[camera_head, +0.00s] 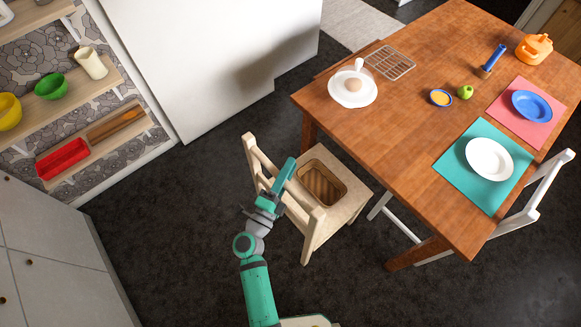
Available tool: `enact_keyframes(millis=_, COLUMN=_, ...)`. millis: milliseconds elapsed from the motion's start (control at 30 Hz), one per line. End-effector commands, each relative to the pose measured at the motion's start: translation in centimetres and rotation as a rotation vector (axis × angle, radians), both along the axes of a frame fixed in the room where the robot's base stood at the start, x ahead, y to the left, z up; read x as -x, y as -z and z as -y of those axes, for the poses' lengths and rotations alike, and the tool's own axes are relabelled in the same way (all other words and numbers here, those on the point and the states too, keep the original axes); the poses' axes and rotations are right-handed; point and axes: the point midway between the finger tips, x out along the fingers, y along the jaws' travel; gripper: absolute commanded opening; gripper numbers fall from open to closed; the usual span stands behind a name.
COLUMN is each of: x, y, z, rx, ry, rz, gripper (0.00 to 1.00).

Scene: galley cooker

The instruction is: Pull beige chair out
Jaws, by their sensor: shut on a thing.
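The beige chair (339,215) stands at the near left side of the wooden table (350,122). Its seat front is close to the table's edge, and its backrest faces left, towards me. A brown box or basket (321,184) sits on the seat. My gripper (284,178) is at the top of the chair's backrest and is shut on it. The fingertips are partly hidden by the gripper body and the small size of the view.
A white chair (541,190) stands at the table's right side. White cabinets (215,60) and shelves (80,100) with bowls line the left. Dark carpet (165,235) is clear left of the chair. Plates, mats, a rack and an orange pot (534,48) stand on the table.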

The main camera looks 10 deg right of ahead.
Motion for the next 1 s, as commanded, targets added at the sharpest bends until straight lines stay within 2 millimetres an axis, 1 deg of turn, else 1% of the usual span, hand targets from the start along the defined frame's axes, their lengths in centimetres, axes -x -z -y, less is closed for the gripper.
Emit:
enact_keyframes(millis=67, x=-0.1, y=0.1, z=-0.4, rx=-0.001, ry=-0.009, rz=-0.003, gripper=0.0)
enact_keyframes(millis=100, x=-0.1, y=0.1, z=-0.3, rx=-0.001, ry=-0.009, rz=-0.003, gripper=0.27)
enact_keyframes(millis=133, x=-0.1, y=0.1, z=-0.3, rx=-0.001, ry=-0.008, rz=-0.002, gripper=0.34)
enact_keyframes(millis=167, x=-0.1, y=0.1, z=-0.3, rx=-0.001, ry=-0.008, rz=-0.002, gripper=0.39)
enact_keyframes(millis=433, x=-0.1, y=0.1, z=-0.1, rx=-0.001, ry=-0.003, rz=-0.001, gripper=0.39)
enact_keyframes(millis=567, x=0.5, y=0.2, z=-0.4, rx=-0.001, ry=-0.003, rz=-0.002, gripper=0.39)
enact_keyframes(millis=667, x=1.5, y=0.5, z=-1.1, rx=-0.002, ry=-0.003, rz=-0.002, gripper=0.39)
enact_keyframes(millis=1000, x=6.6, y=1.6, z=-4.6, rx=-0.003, ry=-0.005, rz=-0.004, gripper=0.39)
